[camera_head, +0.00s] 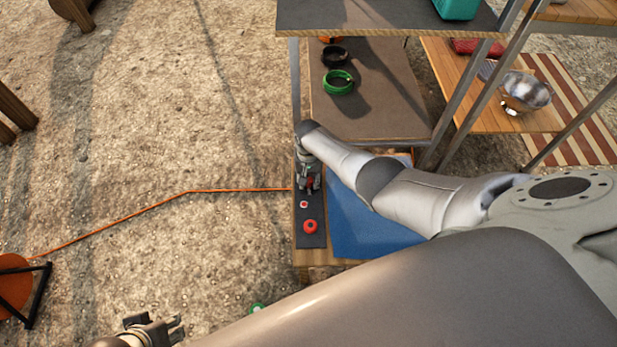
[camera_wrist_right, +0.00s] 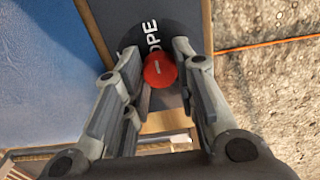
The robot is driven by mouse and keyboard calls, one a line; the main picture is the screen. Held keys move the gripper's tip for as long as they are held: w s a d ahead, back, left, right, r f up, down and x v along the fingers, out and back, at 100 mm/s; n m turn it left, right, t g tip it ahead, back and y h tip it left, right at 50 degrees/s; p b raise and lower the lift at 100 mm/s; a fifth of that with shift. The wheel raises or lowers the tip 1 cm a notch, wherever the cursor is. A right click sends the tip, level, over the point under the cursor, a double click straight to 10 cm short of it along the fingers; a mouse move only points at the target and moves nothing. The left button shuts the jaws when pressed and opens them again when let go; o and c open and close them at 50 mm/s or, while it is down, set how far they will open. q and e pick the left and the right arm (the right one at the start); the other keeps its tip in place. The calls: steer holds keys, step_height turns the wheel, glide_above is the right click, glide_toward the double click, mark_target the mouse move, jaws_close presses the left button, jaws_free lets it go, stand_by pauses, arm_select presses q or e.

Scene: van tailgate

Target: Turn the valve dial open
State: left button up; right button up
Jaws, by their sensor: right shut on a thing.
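The red valve dial (camera_wrist_right: 160,70) sits on a dark panel (camera_wrist_right: 105,32) in the right wrist view. A short white mark shows on its face. White letters "OPE" show on the dark disc behind it; the rest of the word is hidden. My right gripper (camera_wrist_right: 158,62) is shut on the dial, with a finger on each side. In the head view my right gripper (camera_head: 310,187) points down at the far end of the panel strip, and the dial is mostly hidden by it. My left gripper (camera_head: 165,328) is empty at the bottom left, its fingers apart.
A red knob (camera_head: 310,227) and a small red button (camera_head: 304,204) sit on the same strip. A blue mat (camera_head: 360,222) lies beside it. Shelves with black (camera_head: 335,56) and green (camera_head: 338,81) rings stand behind. An orange cable (camera_head: 150,207) crosses open gravel at left.

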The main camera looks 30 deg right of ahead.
stand_by(0.4)
steer(key=o, duration=1.1)
steer(key=shift+c, duration=0.2)
steer(key=shift+r, duration=0.2)
step_height(320, 180, up, 12)
steer(key=shift+f, duration=0.15)
